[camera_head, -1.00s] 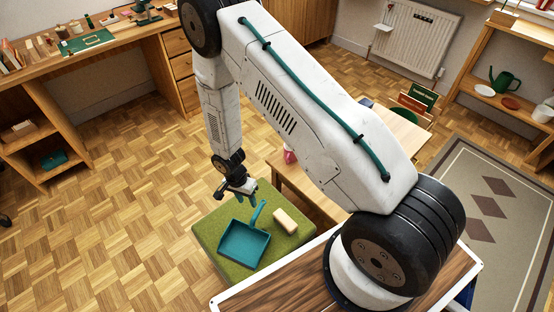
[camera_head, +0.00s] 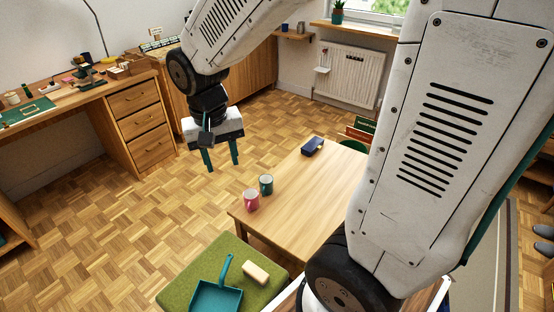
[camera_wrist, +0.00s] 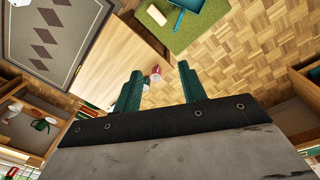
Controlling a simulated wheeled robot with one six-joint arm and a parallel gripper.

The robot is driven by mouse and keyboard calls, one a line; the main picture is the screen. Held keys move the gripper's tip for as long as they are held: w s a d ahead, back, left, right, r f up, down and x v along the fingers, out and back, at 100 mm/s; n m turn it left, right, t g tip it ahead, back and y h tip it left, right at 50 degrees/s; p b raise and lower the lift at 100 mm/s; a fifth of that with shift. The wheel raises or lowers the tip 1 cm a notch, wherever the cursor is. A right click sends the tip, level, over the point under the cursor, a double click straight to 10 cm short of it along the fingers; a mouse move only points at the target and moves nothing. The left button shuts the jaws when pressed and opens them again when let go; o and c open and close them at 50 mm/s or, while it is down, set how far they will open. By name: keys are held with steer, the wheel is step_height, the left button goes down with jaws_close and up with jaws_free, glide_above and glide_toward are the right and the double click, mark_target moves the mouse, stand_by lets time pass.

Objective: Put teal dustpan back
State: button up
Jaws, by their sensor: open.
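The teal dustpan (camera_head: 215,297) lies on the green-topped stool (camera_head: 178,290) at the bottom of the head view, its handle pointing up and slightly right. The lower edge of the pan is cut off by the frame. My gripper (camera_head: 222,163) is open and empty, held high with fingers pointing down. In the picture it is well above and apart from the dustpan. In the wrist view the two teal fingers (camera_wrist: 160,70) stand apart with nothing gripped. There the dustpan (camera_wrist: 188,12) shows at the top, partly cut off, on the green stool top.
A beige block (camera_head: 256,273) lies beside the dustpan. A wooden table (camera_head: 300,190) next to the stool carries a pink mug (camera_head: 251,200), a green mug (camera_head: 266,185) and a dark blue case (camera_head: 313,146). A desk (camera_head: 75,105) stands at left. Parquet floor between is clear.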

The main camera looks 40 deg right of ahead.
steer(key=s+r+n, duration=0.2)
steer(key=s+r, duration=0.2)
steer(key=s, duration=0.4)
steer(key=s+d+r+n+t, duration=0.1)
steer(key=s+r, duration=0.3)
steer(key=s, duration=0.4)
steer(key=shift+s+r+n+y, duration=0.25)
steer(key=shift+s+n+y, duration=0.15)
steer(key=shift+n, duration=0.3)
steer(key=shift+d, duration=0.1)
